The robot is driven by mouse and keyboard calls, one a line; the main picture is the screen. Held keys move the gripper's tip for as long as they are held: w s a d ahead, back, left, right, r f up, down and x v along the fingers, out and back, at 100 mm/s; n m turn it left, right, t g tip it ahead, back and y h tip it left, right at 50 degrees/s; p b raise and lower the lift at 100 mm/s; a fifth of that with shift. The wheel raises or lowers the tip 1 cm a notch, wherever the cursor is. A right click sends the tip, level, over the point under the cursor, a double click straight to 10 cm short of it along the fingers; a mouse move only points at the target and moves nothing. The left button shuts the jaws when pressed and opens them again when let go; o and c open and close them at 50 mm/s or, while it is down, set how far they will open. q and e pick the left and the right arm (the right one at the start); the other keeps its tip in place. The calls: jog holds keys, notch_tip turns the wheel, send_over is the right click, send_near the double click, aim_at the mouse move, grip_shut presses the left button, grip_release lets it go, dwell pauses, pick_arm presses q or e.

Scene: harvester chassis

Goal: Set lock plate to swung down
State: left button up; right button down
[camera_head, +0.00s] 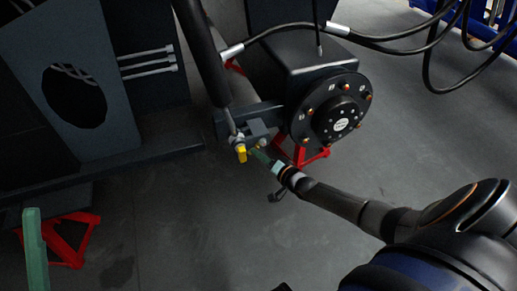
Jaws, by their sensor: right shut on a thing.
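A small bracket (257,129) with yellow parts sits at the lower end of the dark cylinder, left of the round hub. A yellow tab (241,154) hangs down at its left, and a smaller yellow bit shows beside my fingertips. I take this small yellow part to be the lock plate (257,148). My right gripper (262,155) reaches in from the lower right, its green fingers shut on it. The fingers hide much of the plate, so its exact angle is unclear.
The round black hub (335,120) with orange bolts stands just right of the bracket. The dark cylinder (204,60) comes down from above. Black hoses (390,40) loop at upper right. Red stands (75,240) are on the floor. The grey floor below is mostly clear.

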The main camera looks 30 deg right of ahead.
pick_arm(q)
notch_tip(320, 180, up, 4)
jog(key=p, duration=0.4)
jog(key=w+a+f+n+g+y+p, duration=0.1)
jog(key=w+f+n+g+y, duration=0.1)
jog(key=f+y, duration=0.3)
jog(key=w+a+f+n+g+y+p, duration=0.1)
jog(key=w+f+n+y, duration=0.4)
jog(key=f, duration=0.7)
jog(key=shift+w+g, duration=0.15)
jog(key=shift+g, duration=0.45)
pick_arm(e)
jog(key=shift+s+d+f+n+g+h, duration=0.1)
jog(key=shift+d+f+n+g+h, duration=0.25)
jog(key=shift+n+h, duration=0.65)
jog(key=shift+s+d+f+n+g+h, duration=0.1)
jog(key=shift+d+n+g+h, duration=0.3)
jog(key=shift+n, duration=1.05)
jog(key=shift+s+d+f+n+g+h, duration=0.1)
jog(key=shift+d+f+n+g+h, duration=0.25)
jog(key=shift+n+h, duration=0.65)
pick_arm(q)
jog(key=shift+f, duration=0.1)
pick_arm(e)
jog(key=shift+r+n+y, duration=0.1)
jog(key=shift+n+y, duration=0.15)
jog(key=shift+y, duration=0.05)
jog(key=c, duration=0.8)
grip_release()
jog(key=shift+c, duration=0.2)
